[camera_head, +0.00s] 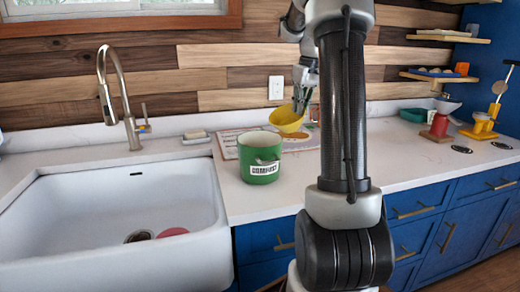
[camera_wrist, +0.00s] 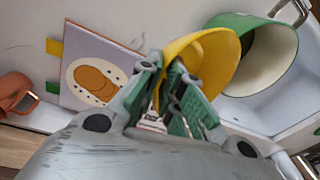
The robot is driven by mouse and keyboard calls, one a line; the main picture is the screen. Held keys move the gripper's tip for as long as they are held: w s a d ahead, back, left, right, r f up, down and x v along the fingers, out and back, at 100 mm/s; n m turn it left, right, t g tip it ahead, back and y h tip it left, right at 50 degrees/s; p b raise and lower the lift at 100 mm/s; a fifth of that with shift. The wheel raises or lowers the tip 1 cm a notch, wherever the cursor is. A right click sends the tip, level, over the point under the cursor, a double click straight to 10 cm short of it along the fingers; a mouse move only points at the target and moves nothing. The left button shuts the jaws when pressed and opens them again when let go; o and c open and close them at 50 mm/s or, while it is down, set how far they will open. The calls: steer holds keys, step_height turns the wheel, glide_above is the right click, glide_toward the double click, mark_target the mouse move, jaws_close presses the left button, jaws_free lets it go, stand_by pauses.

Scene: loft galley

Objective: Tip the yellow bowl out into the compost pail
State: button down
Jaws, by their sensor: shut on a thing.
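The yellow bowl (camera_head: 287,119) is held in my gripper (camera_head: 301,106), tilted, just behind and to the right of the green compost pail (camera_head: 260,170). In the wrist view the bowl (camera_wrist: 215,60) is pinched at its rim between my fingertips (camera_wrist: 177,88). I cannot see what the bowl holds. In the wrist view the bowl covers part of the pail's rim; I cannot tell whether they touch.
A white sink (camera_head: 120,215) with a faucet (camera_head: 122,95) is left of the pail. A soap dish (camera_head: 195,136) sits behind it. A printed board or book (camera_wrist: 95,72) lies on the counter, near an orange mug (camera_wrist: 15,92). A red jar (camera_head: 439,125) and yellow stand (camera_head: 482,124) are at the right.

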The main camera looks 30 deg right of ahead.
steer(key=d+f+y+b, duration=0.2)
steer(key=d+f+y, duration=0.2)
steer(key=f, duration=0.2)
steer(key=shift+w+d+g+y, duration=0.3)
steer(key=shift+w+d, duration=0.05)
